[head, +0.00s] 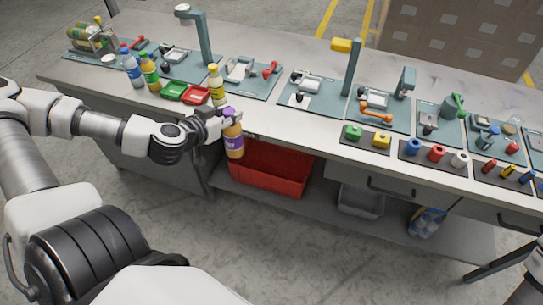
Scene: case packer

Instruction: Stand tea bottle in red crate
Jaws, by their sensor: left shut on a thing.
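The tea bottle, an amber bottle with a purple cap and label (235,143), is in my left gripper (228,119). The gripper is shut on its upper part and holds it nearly upright at the table's front edge. The red crate (275,184) stands on the low shelf under the table. The bottle's lower end overlaps the crate's left end in the picture; I cannot tell how far apart they are. The crate's inside is mostly in shadow under the table top. My right gripper is not in view.
On the table (262,120) stand a blue-capped bottle (133,72), a green-labelled bottle (150,74) and a yellow-capped bottle (217,87). A grey bin (360,202) is on the shelf right of the crate.

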